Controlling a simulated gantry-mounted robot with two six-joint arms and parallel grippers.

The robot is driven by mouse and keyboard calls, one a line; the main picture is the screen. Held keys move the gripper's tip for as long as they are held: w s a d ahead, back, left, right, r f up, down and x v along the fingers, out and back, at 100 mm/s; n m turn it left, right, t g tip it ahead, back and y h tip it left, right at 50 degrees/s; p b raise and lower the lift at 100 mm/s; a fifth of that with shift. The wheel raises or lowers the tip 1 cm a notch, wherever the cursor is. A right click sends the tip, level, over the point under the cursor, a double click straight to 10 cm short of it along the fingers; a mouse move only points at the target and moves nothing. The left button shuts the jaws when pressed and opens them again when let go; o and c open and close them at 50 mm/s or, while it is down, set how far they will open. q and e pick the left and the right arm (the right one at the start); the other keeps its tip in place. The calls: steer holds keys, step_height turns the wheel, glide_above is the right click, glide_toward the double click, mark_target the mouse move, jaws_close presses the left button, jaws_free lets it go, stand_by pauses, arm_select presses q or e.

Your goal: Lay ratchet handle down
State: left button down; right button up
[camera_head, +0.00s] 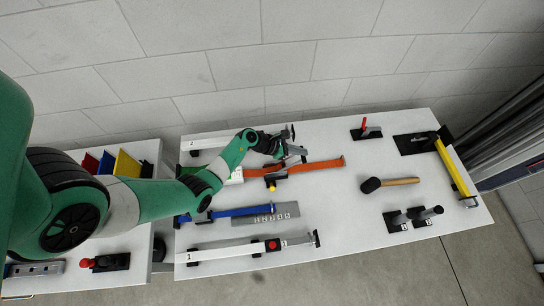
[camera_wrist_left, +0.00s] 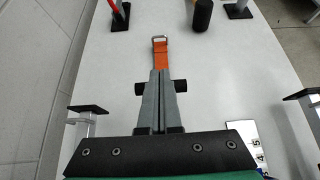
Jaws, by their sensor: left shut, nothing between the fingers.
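An orange strap (camera_head: 315,165) lies across the upper middle of the white table, with a metal end fitting at its right end. A dark ratchet part with a yellow end (camera_head: 272,184) shows at the strap's left portion, just below my left gripper; its handle angle is hard to make out. My left gripper (camera_head: 298,151) is over the strap near the ratchet, shut and empty. In the left wrist view its closed fingers (camera_wrist_left: 160,76) point along the strap (camera_wrist_left: 160,52) and hide most of it. The ratchet is not clear there. My right gripper is not in view.
A blue strap or clamp (camera_head: 240,211) and a white bar (camera_head: 225,253) lie toward the front. A mallet (camera_head: 390,184), a yellow bar (camera_head: 453,168), and small black-based stands (camera_head: 395,220) are to the right. Clear table lies around the mallet.

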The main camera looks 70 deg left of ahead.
arm_select(q)
steer(key=s+f+b+x, duration=0.1)
steer(key=b+x, duration=0.5)
steer(key=x, duration=0.2)
steer(key=shift+a+f, duration=0.15)
steer(key=shift+f, duration=0.05)
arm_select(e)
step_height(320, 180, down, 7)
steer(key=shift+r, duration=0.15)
arm_select(q)
steer(key=shift+w+f, duration=0.1)
steer(key=shift+f, duration=0.05)
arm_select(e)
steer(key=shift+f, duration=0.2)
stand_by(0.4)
arm_select(q)
step_height(320, 180, up, 14)
steer(key=s+p, duration=0.1)
steer(key=p, duration=0.7)
steer(key=shift+s+a+p, duration=0.15)
steer(key=shift+s+p, duration=0.25)
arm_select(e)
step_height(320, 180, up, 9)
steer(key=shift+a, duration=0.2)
